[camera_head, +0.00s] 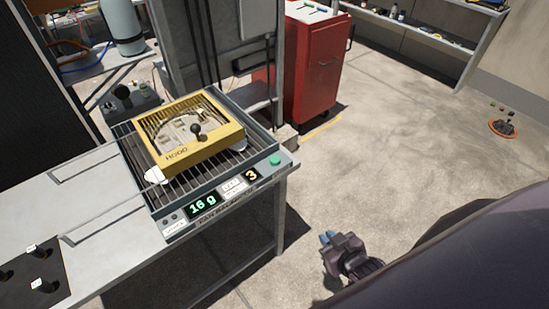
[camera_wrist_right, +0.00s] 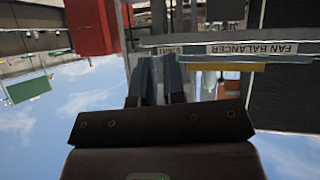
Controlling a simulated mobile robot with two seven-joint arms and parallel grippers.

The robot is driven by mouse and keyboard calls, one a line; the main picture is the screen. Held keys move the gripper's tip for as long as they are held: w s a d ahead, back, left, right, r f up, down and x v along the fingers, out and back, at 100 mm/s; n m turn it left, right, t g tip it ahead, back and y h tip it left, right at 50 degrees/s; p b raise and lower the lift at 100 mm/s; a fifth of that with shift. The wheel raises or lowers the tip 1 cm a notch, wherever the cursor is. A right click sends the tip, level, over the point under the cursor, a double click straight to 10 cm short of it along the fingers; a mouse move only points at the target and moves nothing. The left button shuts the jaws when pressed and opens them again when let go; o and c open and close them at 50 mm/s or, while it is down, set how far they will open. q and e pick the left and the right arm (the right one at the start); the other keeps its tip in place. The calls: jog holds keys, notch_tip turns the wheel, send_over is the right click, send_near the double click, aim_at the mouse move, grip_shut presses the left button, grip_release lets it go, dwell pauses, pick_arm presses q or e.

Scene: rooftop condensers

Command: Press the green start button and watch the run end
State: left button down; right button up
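The green start button (camera_head: 275,160) is on the right front corner of the fan balancer (camera_head: 180,230). The balancer's displays read "16 g" (camera_head: 203,204) and "3" (camera_head: 252,175). A yellow fan hood (camera_head: 200,148) with a black knob (camera_head: 198,130) sits on its slatted top. My right gripper (camera_head: 328,240) is low in front of the bench, to the right of and apart from the button. In the right wrist view, its fingers (camera_wrist_right: 158,80) look close together with nothing between them, and the START label (camera_wrist_right: 162,50) shows upside down beyond them. My left gripper is out of view.
A metal bench (camera_head: 110,240) carries the balancer and a black tray with small pegs (camera_head: 32,280). A red cabinet (camera_head: 317,65) stands behind a post. The concrete floor on the right is open, with an orange ring (camera_head: 503,128) further back.

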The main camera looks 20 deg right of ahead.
jog(key=shift+w+r, duration=0.1)
jog(key=shift+w, duration=0.05)
grip_shut()
jog(key=shift+w, duration=0.15)
jog(key=shift+r, duration=0.1)
jog(key=shift+s+f, duration=0.25)
jog(key=shift+s, duration=0.2)
jog(key=shift+w+a+r, duration=0.1)
jog(key=shift+w+r, duration=0.15)
jog(key=shift+w, duration=0.2)
